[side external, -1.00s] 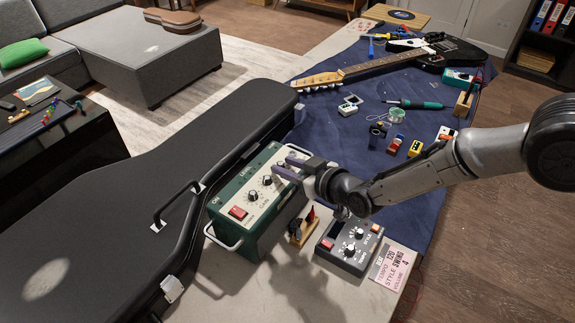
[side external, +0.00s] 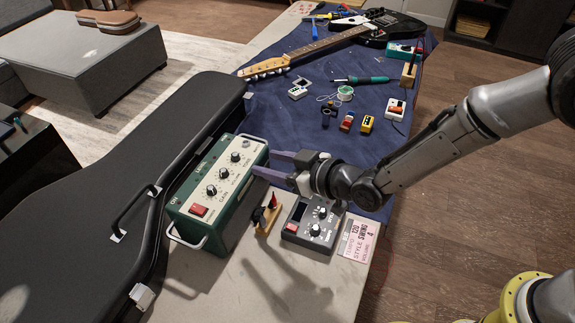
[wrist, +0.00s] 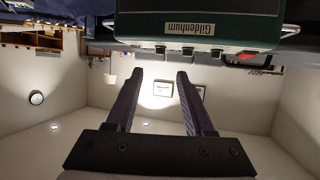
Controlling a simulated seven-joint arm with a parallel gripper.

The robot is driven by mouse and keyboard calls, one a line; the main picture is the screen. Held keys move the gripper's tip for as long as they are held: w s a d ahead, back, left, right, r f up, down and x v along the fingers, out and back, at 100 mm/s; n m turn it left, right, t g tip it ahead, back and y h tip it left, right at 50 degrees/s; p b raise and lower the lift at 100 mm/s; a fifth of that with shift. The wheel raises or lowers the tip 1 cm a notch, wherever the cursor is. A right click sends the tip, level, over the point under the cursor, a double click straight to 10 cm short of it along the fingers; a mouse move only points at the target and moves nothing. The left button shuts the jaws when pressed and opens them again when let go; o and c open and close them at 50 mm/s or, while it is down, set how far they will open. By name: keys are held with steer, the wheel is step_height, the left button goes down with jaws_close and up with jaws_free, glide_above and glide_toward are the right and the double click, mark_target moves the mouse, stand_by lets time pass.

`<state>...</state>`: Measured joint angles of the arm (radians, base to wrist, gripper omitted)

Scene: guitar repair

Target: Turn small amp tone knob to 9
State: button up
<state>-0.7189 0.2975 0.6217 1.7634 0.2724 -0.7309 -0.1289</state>
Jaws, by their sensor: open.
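The small amp (side external: 228,205) is a green box with a cream control panel on top, a red switch at the near end and three dark knobs in a row: near (side external: 211,190), middle (side external: 224,173) and far (side external: 235,157). The labels and pointer settings are too small to read surely. My gripper (side external: 261,163) is open and empty, its purple fingers pointing left at the amp's right side, apart from the knobs. In the wrist view the fingers (wrist: 158,75) show spread below the green amp (wrist: 233,43) with its "Gildenhum" plate; no knob sits between them.
A black guitar case (side external: 85,215) lies left of the amp. A small stand with red and black items (side external: 265,217), a grey pedal (side external: 312,225) and a pink note (side external: 360,240) are to the right. Several pedals, tools and a guitar (side external: 325,45) lie on the blue cloth behind.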

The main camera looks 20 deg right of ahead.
steer(key=shift+v, duration=2.25)
steer(key=w+d+r+m+t+h, duration=0.1)
steer(key=w+d+r+m+t, duration=0.1)
steer(key=d+r, duration=0.65)
steer(key=w+d+r+m+t+h, duration=0.1)
steer(key=w+d+r+m+t, duration=0.15)
steer(key=d+r, duration=0.6)
steer(key=s+d+r+g+h, duration=0.1)
steer(key=s+d+r+h, duration=0.1)
steer(key=s+d+r, duration=0.4)
steer(key=s+d+f+m+g+h, duration=0.1)
steer(key=s+d+g+h, duration=0.15)
steer(key=s+d, duration=0.7)
steer(key=s+f+g, duration=0.7)
steer(key=s+f, duration=0.3)
steer(key=s, duration=0.4)
steer(key=shift+s, duration=0.4)
steer(key=shift+w+d+m, duration=0.1)
steer(key=shift+d+m, duration=0.05)
steer(key=shift+m, duration=0.1)
